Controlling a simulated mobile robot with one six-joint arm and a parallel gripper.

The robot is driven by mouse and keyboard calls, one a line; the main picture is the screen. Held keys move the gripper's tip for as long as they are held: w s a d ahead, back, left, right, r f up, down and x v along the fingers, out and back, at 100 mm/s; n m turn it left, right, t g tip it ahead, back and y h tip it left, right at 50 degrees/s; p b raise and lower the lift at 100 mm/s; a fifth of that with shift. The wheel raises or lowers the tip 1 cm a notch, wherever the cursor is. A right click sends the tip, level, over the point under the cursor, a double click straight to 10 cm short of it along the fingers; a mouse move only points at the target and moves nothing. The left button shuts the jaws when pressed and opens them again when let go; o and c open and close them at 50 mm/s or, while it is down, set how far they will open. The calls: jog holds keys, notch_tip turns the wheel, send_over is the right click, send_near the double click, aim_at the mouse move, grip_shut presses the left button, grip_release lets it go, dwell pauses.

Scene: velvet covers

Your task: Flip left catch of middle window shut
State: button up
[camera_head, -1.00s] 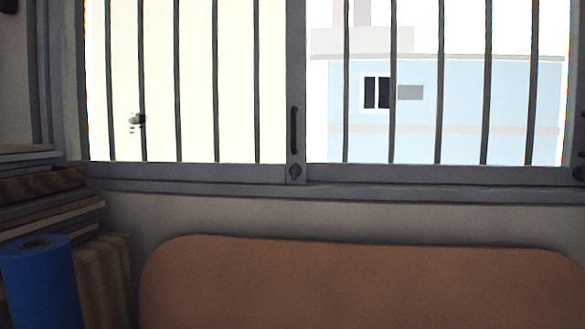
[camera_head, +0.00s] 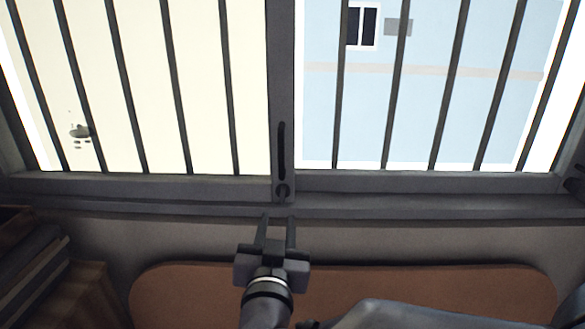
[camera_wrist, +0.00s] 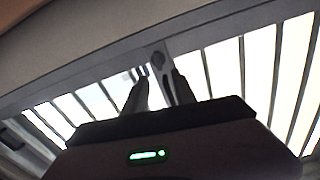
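The small dark round catch (camera_head: 282,190) sits at the foot of the grey upright between the two window panes, just under a long dark handle (camera_head: 281,150). It also shows in the wrist view (camera_wrist: 157,58), just beyond the fingertips. I cannot tell which way its lever is turned. My gripper (camera_head: 277,219) is in front of and below the catch in the head view, pointing up toward the window. Its two fingers stand apart with nothing between them. They show apart in the wrist view (camera_wrist: 156,74) too, and do not visibly touch the catch.
Dark vertical bars (camera_head: 175,90) stand across the window. The grey sill (camera_head: 400,205) runs under it. A brown rounded panel (camera_head: 190,290) lies below, behind my arm. Stacked boards (camera_head: 30,270) stand at the lower left. Another dark fitting (camera_head: 575,185) is at the right edge.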

aim_at(282, 196)
jog(key=w, duration=0.2)
jog(key=w+p, duration=0.1)
jog(key=w, duration=0.2)
jog(key=w+p, duration=0.1)
jog(key=w, duration=0.2)
jog(key=shift+d, duration=0.3)
jog(key=shift+w+f, duration=0.1)
jog(key=shift+w, duration=0.5)
grip_shut()
